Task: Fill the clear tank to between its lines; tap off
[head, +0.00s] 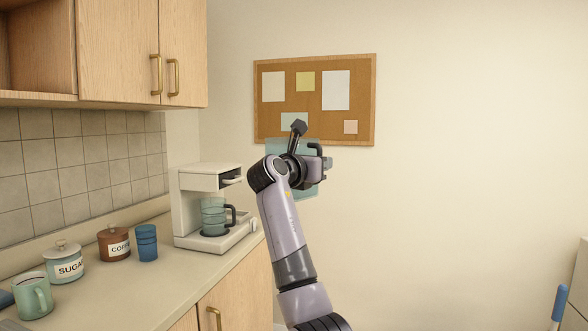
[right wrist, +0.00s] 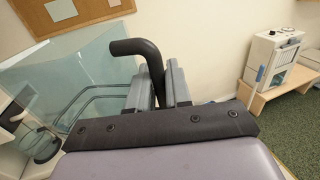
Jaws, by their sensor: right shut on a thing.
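The clear tank (head: 307,187) is a bluish see-through box held up in the air in front of the wall, to the right of the coffee machine. My right gripper (head: 314,161) is shut on its black handle (right wrist: 148,55). In the right wrist view the tank's clear wall (right wrist: 80,70) fills the left side. My arm hides part of the tank in the head view. I cannot make out its lines or any water in it. No tap is in view. My left gripper is not in view.
The white coffee machine (head: 188,212) with a glass carafe (head: 213,218) stands on the counter (head: 150,284). Blue cups (head: 147,242), a coffee jar (head: 114,243), a sugar jar (head: 64,263) and a green mug (head: 33,296) stand left. A corkboard (head: 361,100) hangs behind.

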